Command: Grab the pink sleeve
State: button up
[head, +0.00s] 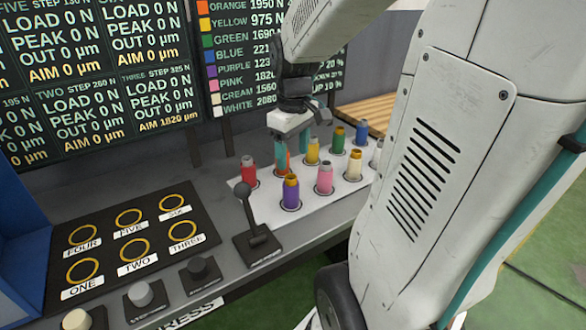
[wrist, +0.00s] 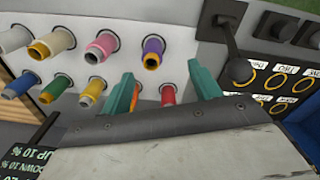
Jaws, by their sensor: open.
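The pink sleeve (head: 325,179) stands upright in the front row of the white plate, between the purple sleeve (head: 291,193) and the cream sleeve (head: 354,166). In the wrist view the pink sleeve (wrist: 101,47) is in the upper row, up and left of my fingers. My gripper (head: 293,156) is open and empty, with teal fingers pointing down over the back row. It partly hides the orange sleeve (head: 285,164). In the wrist view my gripper (wrist: 163,84) has the red sleeve (wrist: 168,95) showing between its fingers.
The white plate (head: 262,209) also holds red, yellow, green, blue and white sleeves. A black lever (head: 255,225) stands left of it. A dark panel with numbered rings (head: 130,240) and several knobs lies further left. Display boards (head: 170,90) stand behind.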

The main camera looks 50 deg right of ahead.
send_over(325, 174)
jog(key=w+d, duration=0.1)
jog(key=shift+n, duration=0.3)
notch_tip(325, 174, down, 7)
jog(key=shift+w+r, duration=0.1)
jog(key=f, duration=0.7)
jog(key=shift+d+f, duration=0.4)
jog(key=c, duration=1.3)
jog(key=shift+r, duration=0.15)
